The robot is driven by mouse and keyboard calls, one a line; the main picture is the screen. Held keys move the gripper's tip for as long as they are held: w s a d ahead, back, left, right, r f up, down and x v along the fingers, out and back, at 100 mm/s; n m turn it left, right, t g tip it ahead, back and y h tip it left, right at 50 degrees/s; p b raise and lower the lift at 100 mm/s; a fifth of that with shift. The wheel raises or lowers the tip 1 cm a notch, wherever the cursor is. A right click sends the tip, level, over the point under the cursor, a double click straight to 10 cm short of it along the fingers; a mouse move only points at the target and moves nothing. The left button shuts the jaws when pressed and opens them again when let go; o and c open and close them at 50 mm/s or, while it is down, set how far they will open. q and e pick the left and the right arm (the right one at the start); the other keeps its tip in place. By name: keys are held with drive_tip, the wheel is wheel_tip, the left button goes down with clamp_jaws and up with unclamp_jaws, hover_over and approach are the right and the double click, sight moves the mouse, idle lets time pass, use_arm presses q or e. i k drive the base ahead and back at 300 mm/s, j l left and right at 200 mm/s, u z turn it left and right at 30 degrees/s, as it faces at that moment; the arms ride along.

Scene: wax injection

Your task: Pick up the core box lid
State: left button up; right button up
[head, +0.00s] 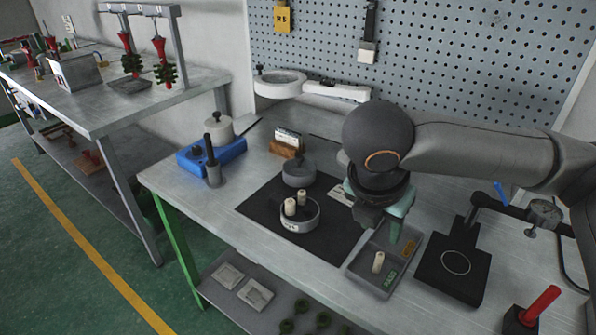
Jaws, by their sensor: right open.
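A grey round lid-like piece with a small knob (298,175), likely the core box lid, sits at the back of the dark mat. In front of it stands an open round grey box (298,217) with pale cylindrical cores upright in it. My right gripper (382,222) is open and empty, pointing down above the back of a grey tray (360,273). It is to the right of the lid and the box, apart from both. Its fingertips are partly hard to make out. My left gripper is out of view.
A blue holder (226,153) and a wooden card stand (285,148) are at the back left. A black plate (447,278) and a lamp ring (281,78) stand nearby.

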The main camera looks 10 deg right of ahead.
sight(299, 171)
drive_tip(key=i+j, duration=0.25)
drive_tip(key=i, duration=0.2)
drive_tip(key=i+j, duration=0.3)
drive_tip(key=i, duration=0.15)
